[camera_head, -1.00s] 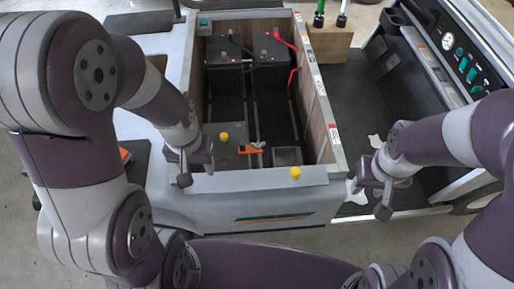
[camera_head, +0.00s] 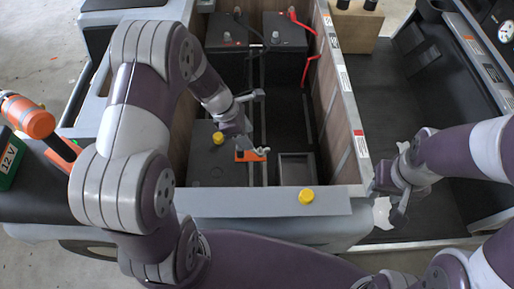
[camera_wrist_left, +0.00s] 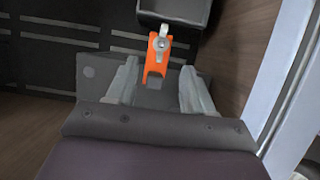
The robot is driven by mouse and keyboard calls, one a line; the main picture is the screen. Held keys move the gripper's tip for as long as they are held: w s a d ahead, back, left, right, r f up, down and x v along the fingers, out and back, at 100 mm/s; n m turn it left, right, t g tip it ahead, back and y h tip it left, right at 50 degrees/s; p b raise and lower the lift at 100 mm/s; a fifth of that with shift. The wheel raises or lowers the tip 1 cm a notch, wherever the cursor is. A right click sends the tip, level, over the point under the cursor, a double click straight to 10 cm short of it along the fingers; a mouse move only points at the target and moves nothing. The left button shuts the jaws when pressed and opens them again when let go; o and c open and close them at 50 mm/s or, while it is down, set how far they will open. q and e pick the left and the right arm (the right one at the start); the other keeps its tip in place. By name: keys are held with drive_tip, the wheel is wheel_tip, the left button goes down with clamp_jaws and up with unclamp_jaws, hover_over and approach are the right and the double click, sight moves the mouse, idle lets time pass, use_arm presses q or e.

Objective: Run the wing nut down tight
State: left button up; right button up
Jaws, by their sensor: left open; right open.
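A small grey wing nut (camera_head: 262,151) sits at the right end of an orange bracket (camera_head: 249,157) inside the cart's open bay. In the left wrist view the wing nut (camera_wrist_left: 161,43) shows at the far end of the orange bracket (camera_wrist_left: 154,70). My left gripper (camera_head: 250,122) is inside the bay, just above and behind the bracket. In the left wrist view its open, empty fingers (camera_wrist_left: 160,72) stand on either side of the bracket, with the wing nut beyond the tips. My right gripper (camera_head: 392,196) is open and empty outside the bay's right wall.
Two black batteries (camera_head: 284,42) with black and red cables stand at the back of the bay. Yellow caps are on the grey box (camera_head: 206,160) and front ledge (camera_head: 265,203). An open-topped dark tray (camera_head: 297,168) lies right of the bracket. Wooden side walls bound the bay.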

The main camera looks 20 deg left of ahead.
sight(259, 151)
use_arm(q)
drive_tip(key=b+x, duration=0.2)
drive_tip(key=x, duration=0.5)
drive_tip(key=shift+d+f, duration=0.1)
drive_tip(key=shift+f, duration=0.25)
clamp_jaws()
